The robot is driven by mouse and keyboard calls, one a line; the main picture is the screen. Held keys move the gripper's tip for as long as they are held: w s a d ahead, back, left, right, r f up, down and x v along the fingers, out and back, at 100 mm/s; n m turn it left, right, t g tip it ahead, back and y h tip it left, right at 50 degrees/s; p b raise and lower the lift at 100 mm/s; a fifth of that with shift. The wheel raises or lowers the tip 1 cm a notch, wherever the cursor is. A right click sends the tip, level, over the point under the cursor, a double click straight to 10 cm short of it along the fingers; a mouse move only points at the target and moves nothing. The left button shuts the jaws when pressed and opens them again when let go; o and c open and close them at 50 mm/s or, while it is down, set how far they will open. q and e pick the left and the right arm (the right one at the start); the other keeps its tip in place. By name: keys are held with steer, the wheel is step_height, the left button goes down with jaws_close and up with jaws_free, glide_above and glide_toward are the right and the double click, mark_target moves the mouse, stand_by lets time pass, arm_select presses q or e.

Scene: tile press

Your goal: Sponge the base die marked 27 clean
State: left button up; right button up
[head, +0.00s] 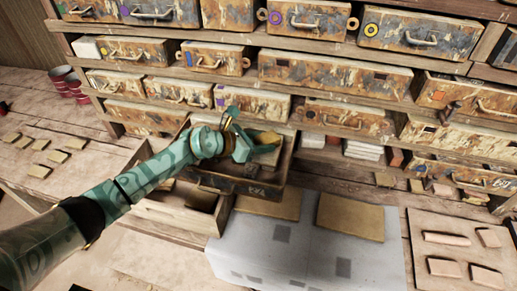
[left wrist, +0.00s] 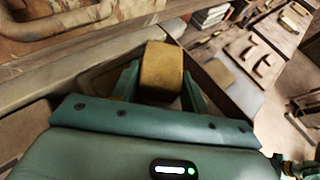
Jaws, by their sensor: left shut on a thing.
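My left gripper (head: 243,146) is shut on a yellow-tan sponge block (head: 266,148). In the left wrist view the sponge (left wrist: 162,66) sits between the two teal fingers. The gripper is over a dark, worn metal drawer (head: 236,186) that stands out from the shelving; its front bears a small pale marking too blurred to read. Part of its inside is hidden by the gripper. I cannot make out the number 27 on any die. My right gripper does not show clearly in either view.
Rusty drawers (head: 335,76) with handles fill the shelves behind. A wooden tray (head: 175,215) lies left of the dark drawer. Tan slabs (head: 350,217) lie on a grey mat (head: 300,262). A board with pinkish blocks (head: 447,239) is at right. Several small tiles (head: 40,171) lie at left.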

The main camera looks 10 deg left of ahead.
mark_target(257, 156)
arm_select(q)
steer(key=shift+f, duration=0.15)
steer(key=shift+s+p, duration=0.35)
steer(key=shift+p, duration=0.2)
steer(key=shift+s+a+p, duration=0.15)
steer(key=shift+s+p, duration=0.65)
steer(key=shift+p, duration=0.05)
steer(key=shift+s, duration=0.3)
steer(key=shift+w+b, duration=1)
steer(key=shift+w, duration=0.6)
steer(key=shift+r, duration=0.2)
